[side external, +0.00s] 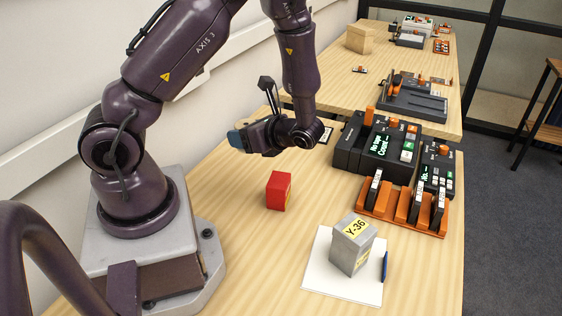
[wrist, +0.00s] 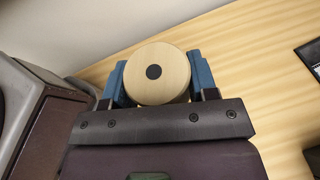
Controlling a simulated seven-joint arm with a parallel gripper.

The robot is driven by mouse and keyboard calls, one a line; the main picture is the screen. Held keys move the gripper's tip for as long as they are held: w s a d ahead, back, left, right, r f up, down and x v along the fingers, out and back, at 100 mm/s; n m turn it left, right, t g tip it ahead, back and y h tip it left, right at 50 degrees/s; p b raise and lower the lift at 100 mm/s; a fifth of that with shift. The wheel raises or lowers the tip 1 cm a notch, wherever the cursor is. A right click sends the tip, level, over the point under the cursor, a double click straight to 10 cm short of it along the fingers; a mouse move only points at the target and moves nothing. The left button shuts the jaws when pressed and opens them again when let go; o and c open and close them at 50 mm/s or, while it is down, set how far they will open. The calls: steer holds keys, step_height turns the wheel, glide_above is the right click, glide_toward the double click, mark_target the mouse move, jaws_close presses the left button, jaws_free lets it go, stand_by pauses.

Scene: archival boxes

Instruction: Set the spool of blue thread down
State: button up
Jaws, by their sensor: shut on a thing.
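The spool (wrist: 172,86) shows in the wrist view as a pale round end with a dark centre hole. Its thread is hidden there. My gripper (wrist: 156,72) is shut on it, with one blue fingertip on each side. In the side external view my gripper (side external: 238,138) is at the wall side of the wooden table (side external: 240,235), pointing left. The spool cannot be made out from the fingers there. I cannot tell how high it is held or whether it touches the table.
A red box (side external: 279,190) stands in front of my gripper. A grey box marked Y-36 (side external: 352,246) stands on white paper (side external: 316,272) beside a blue pen (side external: 384,266). Dark devices (side external: 380,148) and an orange rack (side external: 400,214) fill the right. Bare table lies around the red box.

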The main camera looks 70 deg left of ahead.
steer(key=w+a+f, duration=0.4)
steer(key=w+a, duration=0.1)
steer(key=w, duration=0.2)
glide_above(280, 163)
steer(key=f, duration=0.5)
steer(key=shift+s+d, duration=0.15)
steer(key=shift+s, duration=0.1)
steer(key=shift+w+a+f, duration=0.2)
steer(key=shift+w+f, duration=0.1)
steer(key=shift+f, duration=1.65)
steer(key=shift+f, duration=0.1)
steer(key=o, duration=0.9)
